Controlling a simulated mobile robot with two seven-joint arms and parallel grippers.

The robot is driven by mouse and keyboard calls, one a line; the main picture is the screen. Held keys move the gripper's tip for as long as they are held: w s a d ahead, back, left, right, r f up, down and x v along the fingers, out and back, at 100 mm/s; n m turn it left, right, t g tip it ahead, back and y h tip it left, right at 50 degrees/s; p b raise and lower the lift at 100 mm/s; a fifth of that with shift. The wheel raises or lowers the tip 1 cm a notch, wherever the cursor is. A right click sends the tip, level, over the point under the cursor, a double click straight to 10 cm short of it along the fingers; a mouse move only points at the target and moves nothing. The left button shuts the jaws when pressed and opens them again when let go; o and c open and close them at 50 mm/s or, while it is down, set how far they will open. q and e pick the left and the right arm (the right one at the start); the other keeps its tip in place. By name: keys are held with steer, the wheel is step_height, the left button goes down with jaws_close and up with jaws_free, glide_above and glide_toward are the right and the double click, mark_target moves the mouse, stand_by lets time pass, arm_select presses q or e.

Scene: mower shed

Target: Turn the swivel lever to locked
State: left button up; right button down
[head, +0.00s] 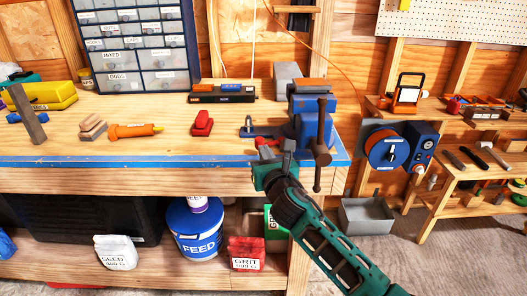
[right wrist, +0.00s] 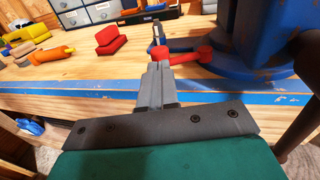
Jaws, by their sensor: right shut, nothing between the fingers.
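The swivel lever is red and sits low at the base of the blue bench vise (head: 308,128). In the right wrist view the red lever (right wrist: 182,55) lies roughly level, with a rounded end by the vise base (right wrist: 262,58) and the other end pointing left. In the head view only a small red part of the lever (head: 266,141) shows above my gripper. My right gripper (head: 287,148) is shut and empty at the bench's front edge. In the right wrist view its fingertips (right wrist: 158,68) overlap the lever's left end; I cannot tell whether they touch it. My left gripper is not in view.
The vise's dark handle bar (head: 322,145) hangs close right of my gripper. A red block (head: 202,124) and an orange tool (head: 134,130) lie left on the bench. A blue reel (head: 388,150) is mounted at right.

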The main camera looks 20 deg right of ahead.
mark_target(257, 145)
steer(key=shift+w+d, duration=0.1)
steer(key=shift+w, duration=0.95)
steer(key=m+h+b, duration=0.1)
steer(key=w+a+m+h+b, duration=0.1)
steer(key=w+h+b, duration=0.1)
steer(key=shift+a+f+m+g+h, duration=0.15)
steer(key=shift+f+m+g+h, duration=0.15)
steer(key=shift+m+h, duration=0.1)
steer(key=shift+w+a+r+h, duration=0.1)
steer(key=shift+w+r+h, duration=0.15)
steer(key=shift+h, duration=0.25)
steer(key=shift+w+p, duration=0.3)
steer(key=shift+p, duration=0.1)
